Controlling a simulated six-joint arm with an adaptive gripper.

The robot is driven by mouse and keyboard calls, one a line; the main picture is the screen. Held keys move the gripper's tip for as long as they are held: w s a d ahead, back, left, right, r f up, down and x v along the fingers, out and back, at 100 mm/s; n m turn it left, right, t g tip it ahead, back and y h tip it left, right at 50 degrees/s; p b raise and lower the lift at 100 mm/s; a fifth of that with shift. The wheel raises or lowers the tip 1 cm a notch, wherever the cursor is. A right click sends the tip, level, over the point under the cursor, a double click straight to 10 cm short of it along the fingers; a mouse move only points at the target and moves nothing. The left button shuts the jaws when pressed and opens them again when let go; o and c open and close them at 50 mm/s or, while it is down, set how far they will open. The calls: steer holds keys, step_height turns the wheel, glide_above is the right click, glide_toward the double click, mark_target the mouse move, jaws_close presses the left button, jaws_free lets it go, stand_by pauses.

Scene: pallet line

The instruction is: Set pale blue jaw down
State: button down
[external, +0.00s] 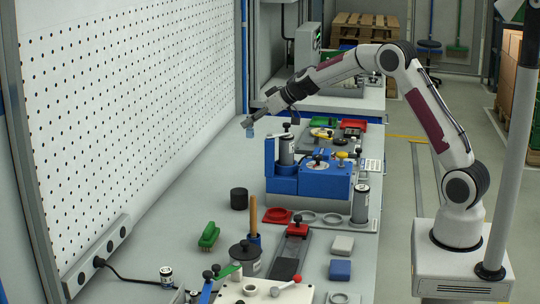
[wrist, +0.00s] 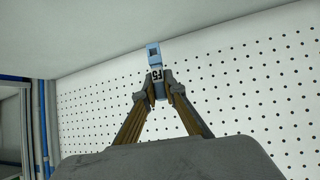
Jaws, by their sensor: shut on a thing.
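In the wrist view, my gripper (wrist: 156,88) is shut on the pale blue jaw (wrist: 153,54), a small block with a dark marking near the fingertips. In the external view, my gripper (external: 255,117) is held in the air over the far left part of the bench, beside the pegboard. The pale blue jaw (external: 249,131) hangs below the fingertips there, small and clear of the bench top. The fingers hide part of the jaw.
A blue fixture (external: 324,184) with cylinders stands right of the gripper. Red (external: 353,124) and green (external: 323,121) trays lie behind it. The bench strip along the pegboard (external: 130,110) is mostly bare.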

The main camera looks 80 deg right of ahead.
step_height(320, 180, up, 4)
steer(key=shift+r, duration=1)
steer(key=a+n+y, duration=0.6)
steer(key=a+n, duration=0.1)
steer(key=a, duration=2.9)
step_height(320, 180, down, 11)
steer(key=shift+g, duration=0.3)
steer(key=shift+f, duration=3.15)
steer(key=shift+f, duration=1.85)
